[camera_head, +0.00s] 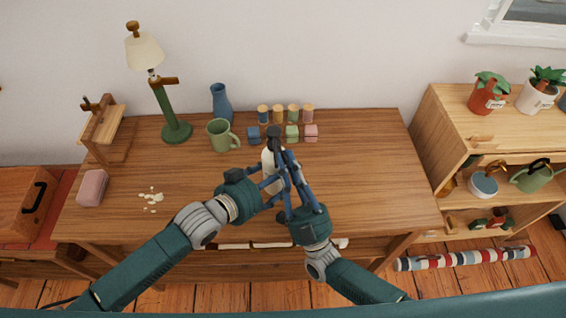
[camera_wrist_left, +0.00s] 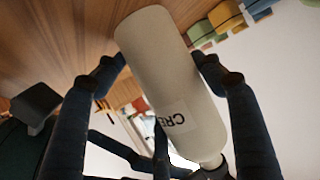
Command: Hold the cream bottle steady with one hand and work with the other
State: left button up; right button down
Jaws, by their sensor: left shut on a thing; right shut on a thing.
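The cream bottle (camera_head: 268,159) stands upright near the middle of the desk, pale with a dark cap (camera_head: 274,131). In the left wrist view the bottle (camera_wrist_left: 172,80) appears tilted, its label partly showing "CRE". My left gripper (camera_head: 270,183) is shut on the bottle's body; its fingers flank it in the left wrist view (camera_wrist_left: 165,75). My right gripper (camera_head: 281,152) reaches up to the top of the bottle and is shut on the cap. Its fingers hide part of the bottle and the exact contact.
The desk (camera_head: 370,180) is clear on the right. Behind the bottle stand several small jars (camera_head: 278,114) and colored blocks (camera_head: 292,133). A green mug (camera_head: 221,135), blue vase (camera_head: 221,103) and lamp (camera_head: 176,128) stand left. Crumbs (camera_head: 152,197) and a pink block (camera_head: 92,187) lie front left.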

jog(key=shift+w+d+n+g+y, duration=0.2)
jog(key=shift+n+g+y, duration=0.3)
jog(key=shift+y, duration=0.4)
jog(key=shift+w+d+n+g+y, duration=0.15)
jog(key=shift+n+g+y, duration=0.3)
jog(key=shift+y, duration=0.45)
jog(key=shift+s, duration=0.1)
jog(key=c, duration=1.8)
grip_release()
jog(key=shift+o, duration=0.2)
jog(key=s+d, duration=0.7)
jog(key=s, duration=0.3)
jog(key=shift+s+d+f, duration=0.15)
jog(key=shift+s+f, duration=0.2)
jog(key=shift+f, duration=0.1)
